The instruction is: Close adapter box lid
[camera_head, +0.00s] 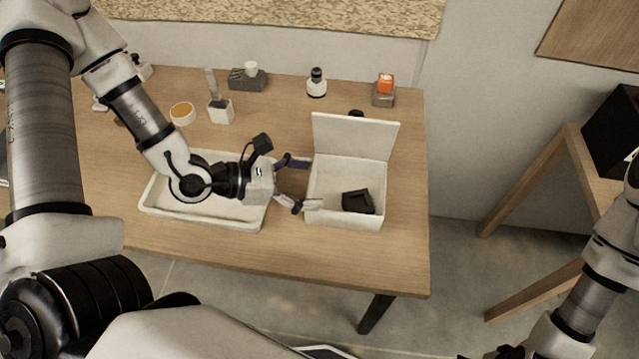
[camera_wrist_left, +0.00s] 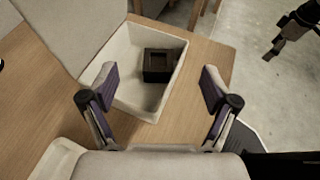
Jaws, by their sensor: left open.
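The white adapter box (camera_head: 345,220) stands near the right end of the wooden table. Its lid (camera_head: 354,136) is raised, standing up along the back edge. A black adapter (camera_head: 358,201) lies inside the box, and it also shows in the left wrist view (camera_wrist_left: 159,64). My left gripper (camera_head: 307,184) is open and empty at the left side of the box, its fingertips by the left wall. In the left wrist view the fingers (camera_wrist_left: 160,84) are spread with the box (camera_wrist_left: 132,98) beyond them. My right gripper is not clearly in view in the head view; a dark gripper part (camera_wrist_left: 288,38) shows in the left wrist view.
A white tray (camera_head: 155,208) lies left of the box under my left arm. Several small items, including a camera-like grey block with an orange top (camera_head: 384,90), a round bottle (camera_head: 316,84) and a yellow ring (camera_head: 182,113), stand along the back. Table right of the box is clear.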

